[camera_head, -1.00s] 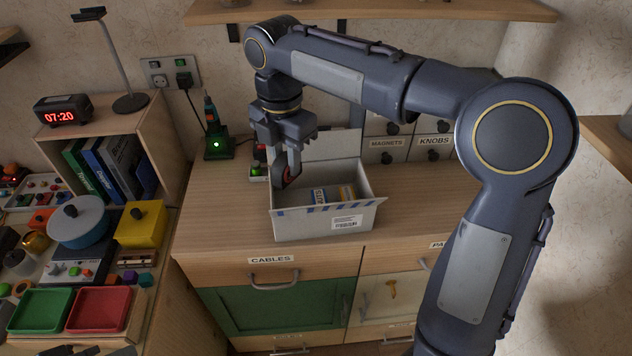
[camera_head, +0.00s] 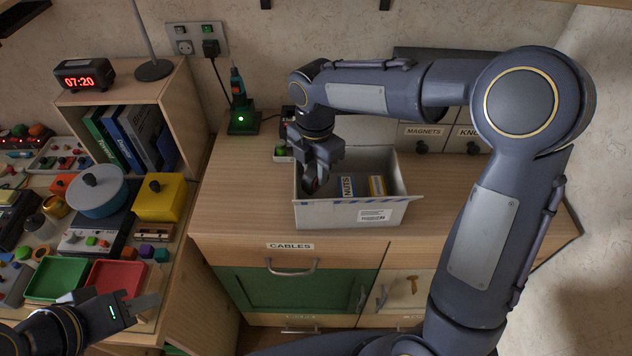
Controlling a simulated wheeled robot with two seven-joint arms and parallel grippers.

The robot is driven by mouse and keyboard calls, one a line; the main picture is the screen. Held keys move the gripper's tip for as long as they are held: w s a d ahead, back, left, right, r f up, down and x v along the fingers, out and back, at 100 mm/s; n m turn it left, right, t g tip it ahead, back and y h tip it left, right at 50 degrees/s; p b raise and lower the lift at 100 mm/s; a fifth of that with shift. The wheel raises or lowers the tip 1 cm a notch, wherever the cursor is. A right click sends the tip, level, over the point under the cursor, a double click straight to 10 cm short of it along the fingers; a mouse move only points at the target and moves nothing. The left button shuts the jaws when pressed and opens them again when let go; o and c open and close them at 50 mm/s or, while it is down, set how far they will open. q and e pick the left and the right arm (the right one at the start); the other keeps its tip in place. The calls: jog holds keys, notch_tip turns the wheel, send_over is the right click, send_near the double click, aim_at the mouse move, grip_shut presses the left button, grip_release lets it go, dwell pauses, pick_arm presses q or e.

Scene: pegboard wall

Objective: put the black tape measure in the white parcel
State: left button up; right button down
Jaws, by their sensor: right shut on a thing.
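The white parcel (camera_head: 350,215) is an open carton with a label on its front, standing on the wooden cabinet top. My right gripper (camera_head: 317,180) points down into its left part. It is shut on the black tape measure (camera_head: 322,182), a small dark thing with some red, mostly hidden by the fingers. The tape measure is at about the height of the parcel's opening; whether it touches the bottom is hidden. My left gripper (camera_head: 148,306) is at the lower left, in front of the trays, and I cannot tell its opening.
A green-lit charger (camera_head: 243,118) stands behind left. A crowded bench with a red tray (camera_head: 114,279) is left. The cabinet top left of the parcel is clear.

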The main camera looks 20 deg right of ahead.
aim_at(316, 184)
jog(key=shift+f, duration=2.3)
jog(key=c, duration=1.2)
grip_release()
jog(key=shift+f, duration=0.1)
jog(key=shift+o, duration=0.2)
notch_tip(316, 184, up, 12)
jog(key=shift+r, duration=0.15)
